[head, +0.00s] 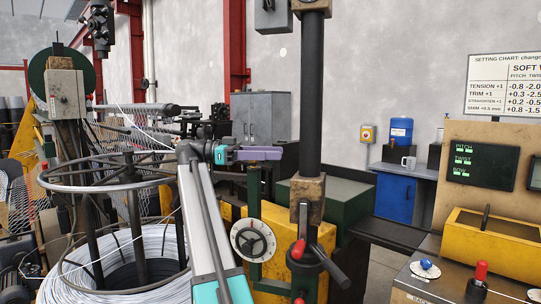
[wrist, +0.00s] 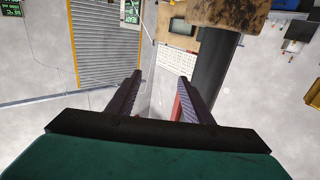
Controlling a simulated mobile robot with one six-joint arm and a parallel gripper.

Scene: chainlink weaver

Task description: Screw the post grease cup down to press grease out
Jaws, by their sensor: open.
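My gripper (head: 276,153) is raised left of the dark vertical post (head: 312,95), with its purple fingers pointing right toward it. In the wrist view the two fingers of my gripper (wrist: 160,78) stand apart with nothing held between them. The post also shows in the wrist view (wrist: 211,75), right of the fingers. A rusty block (head: 307,198) sits around the post, lower than my gripper; a rusty part (wrist: 215,12) shows at the top of the wrist view. I cannot pick out the grease cup for certain in either view.
A yellow housing (head: 292,270) with a dial (head: 253,240) and a black lever (head: 333,268) stands below. A wire coil (head: 90,265) under a ring frame is at the left. A control panel (head: 485,165) and red-knobbed bench (head: 481,270) are at the right.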

